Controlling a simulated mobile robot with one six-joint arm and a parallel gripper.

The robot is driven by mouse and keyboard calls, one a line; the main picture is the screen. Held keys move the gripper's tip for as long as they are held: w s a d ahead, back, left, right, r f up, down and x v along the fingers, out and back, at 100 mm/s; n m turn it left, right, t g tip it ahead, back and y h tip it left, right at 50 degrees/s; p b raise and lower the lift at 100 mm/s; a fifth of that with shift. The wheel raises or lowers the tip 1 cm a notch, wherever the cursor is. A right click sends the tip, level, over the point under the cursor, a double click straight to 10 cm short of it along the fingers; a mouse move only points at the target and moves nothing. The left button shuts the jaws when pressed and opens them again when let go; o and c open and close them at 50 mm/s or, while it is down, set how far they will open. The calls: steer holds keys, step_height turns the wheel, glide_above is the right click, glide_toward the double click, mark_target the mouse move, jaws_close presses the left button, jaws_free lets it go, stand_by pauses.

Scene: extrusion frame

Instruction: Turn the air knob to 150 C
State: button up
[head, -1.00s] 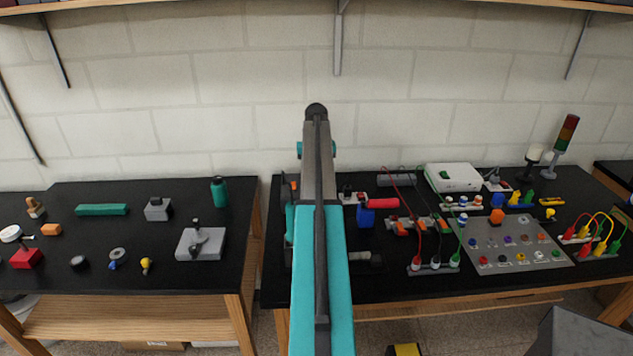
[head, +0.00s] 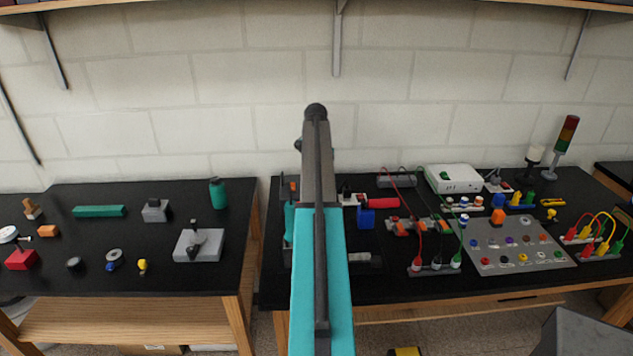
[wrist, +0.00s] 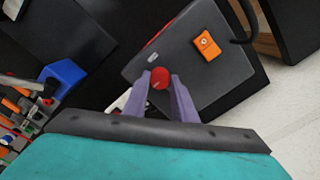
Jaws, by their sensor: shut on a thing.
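In the wrist view, my gripper (wrist: 160,82) has its two purple fingers shut on a round red knob (wrist: 160,78). The knob sits on the face of a dark grey box (wrist: 200,75). A small pale mark shows on the knob, but I cannot read a setting or any scale. An orange part (wrist: 206,46) is on the same face, apart from the fingers. In the head view my arm hides the knob and my fingertips.
In the wrist view a blue block (wrist: 66,72) lies left of the box, and a dark cable (wrist: 240,22) curves at its upper right. In the head view, a red-handled tool (head: 383,203) and a grey panel with several knobs (head: 510,258) are on the right bench.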

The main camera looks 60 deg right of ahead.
steer(key=shift+w+a+m, duration=0.15)
steer(key=shift+w+m, duration=0.05)
steer(key=shift+m, duration=0.8)
steer(key=o, duration=1)
steer(key=shift+o, duration=0.2)
steer(key=shift+s, duration=0.1)
steer(key=shift+r, duration=0.15)
step_height(320, 180, up, 14)
steer(key=b, duration=0.3)
steer(key=shift+f+b, duration=0.25)
steer(key=shift+b, duration=0.15)
steer(key=shift+r, duration=0.1)
